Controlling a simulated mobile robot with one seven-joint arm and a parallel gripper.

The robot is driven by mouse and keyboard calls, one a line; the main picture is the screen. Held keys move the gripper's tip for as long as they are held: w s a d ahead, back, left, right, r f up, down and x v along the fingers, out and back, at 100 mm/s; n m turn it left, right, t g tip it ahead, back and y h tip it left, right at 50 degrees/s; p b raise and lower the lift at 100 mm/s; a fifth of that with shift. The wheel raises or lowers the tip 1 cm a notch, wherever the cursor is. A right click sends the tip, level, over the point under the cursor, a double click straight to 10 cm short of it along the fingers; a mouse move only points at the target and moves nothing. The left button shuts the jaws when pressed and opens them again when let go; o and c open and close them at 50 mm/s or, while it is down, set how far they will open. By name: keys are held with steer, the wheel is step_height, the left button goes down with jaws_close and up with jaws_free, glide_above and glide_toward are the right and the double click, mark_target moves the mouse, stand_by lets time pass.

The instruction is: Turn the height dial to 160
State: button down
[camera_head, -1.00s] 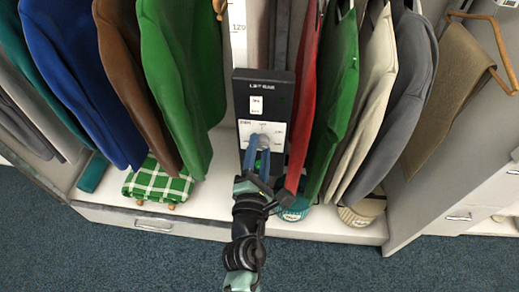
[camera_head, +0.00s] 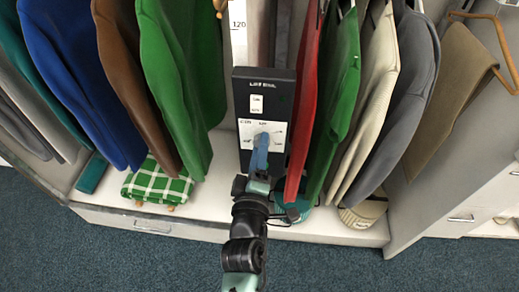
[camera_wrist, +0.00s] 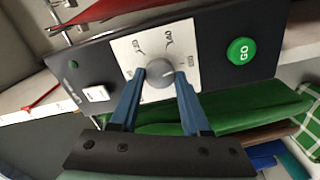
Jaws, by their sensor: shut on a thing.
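A black control panel (camera_head: 284,105) stands upright among the hanging clothes, with a white dial plate on its lower part. The grey round height dial (camera_wrist: 160,73) sits on that white plate, which carries printed numbers around it that are partly too small to read. My gripper (camera_wrist: 160,80) has its blue fingers shut on the dial, one on each side. In the head view my gripper (camera_head: 260,150) is seen edge-on and covers part of the dial. A green GO button (camera_wrist: 241,51) is on the panel, clear of the fingers. The dial's exact setting cannot be read.
Green clothes (camera_head: 180,80) hang left of the panel, and a red garment (camera_head: 304,100) hangs close on its right. A marked post (camera_head: 238,40) reading 120 rises behind the panel. A green checked cloth (camera_head: 157,184) lies on the white shelf. Blue carpet lies in front.

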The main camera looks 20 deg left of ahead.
steer(key=m+b, duration=0.4)
steer(key=m, duration=0.9)
steer(key=shift+d+m, duration=0.1)
steer(key=shift+m, duration=0.3)
stand_by(0.4)
steer(key=shift+c, duration=1.8)
jaws_free()
steer(key=b+v, duration=0.1)
steer(key=v, duration=1.2)
steer(key=shift+r, duration=0.1)
